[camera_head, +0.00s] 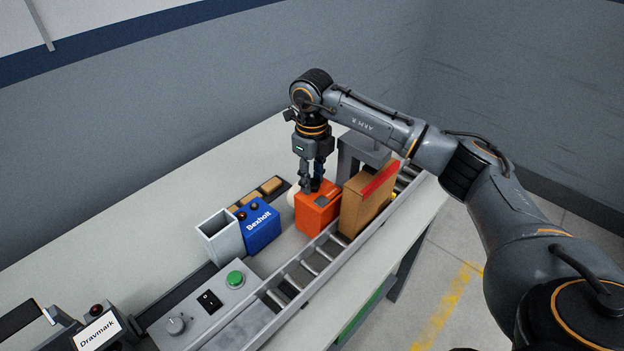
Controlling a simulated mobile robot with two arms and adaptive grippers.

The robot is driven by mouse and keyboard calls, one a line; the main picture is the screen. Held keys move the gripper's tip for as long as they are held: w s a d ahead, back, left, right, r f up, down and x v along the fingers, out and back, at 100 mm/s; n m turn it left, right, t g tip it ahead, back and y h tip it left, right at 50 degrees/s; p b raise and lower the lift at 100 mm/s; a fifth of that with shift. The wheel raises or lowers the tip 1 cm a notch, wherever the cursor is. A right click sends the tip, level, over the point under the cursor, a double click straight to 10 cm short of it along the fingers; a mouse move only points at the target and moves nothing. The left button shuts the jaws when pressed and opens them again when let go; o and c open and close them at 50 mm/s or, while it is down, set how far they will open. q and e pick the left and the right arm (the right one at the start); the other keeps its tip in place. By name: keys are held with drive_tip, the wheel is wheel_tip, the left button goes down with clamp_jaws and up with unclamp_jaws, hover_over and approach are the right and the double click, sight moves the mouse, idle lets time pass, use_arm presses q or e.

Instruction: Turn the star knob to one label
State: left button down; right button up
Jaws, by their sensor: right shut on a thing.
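My right gripper (312,184) points straight down over the orange box (316,212) on the table. Its fingers are shut at the box's top, on a small dark part that I take to be the star knob. The fingers hide most of the knob, so its shape and direction cannot be told. A dark patch shows on the box top beside the fingers; no label there is readable. My left gripper is not in view.
A brown carton (362,208) with a red strip stands close right of the orange box, by the roller conveyor (306,266). A blue Bexholt box (262,226) and grey bin (221,238) stand left. A control panel (205,306) and Dravmark device (98,332) are nearer.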

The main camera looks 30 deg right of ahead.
sight(312, 183)
drive_tip(key=shift+m, duration=0.5)
drive_tip(key=o, duration=1.1)
drive_tip(key=shift+o, duration=0.2)
drive_tip(key=shift+r, duration=0.25)
wheel_tip(312, 183, up, 12)
drive_tip(key=shift+f, duration=0.25)
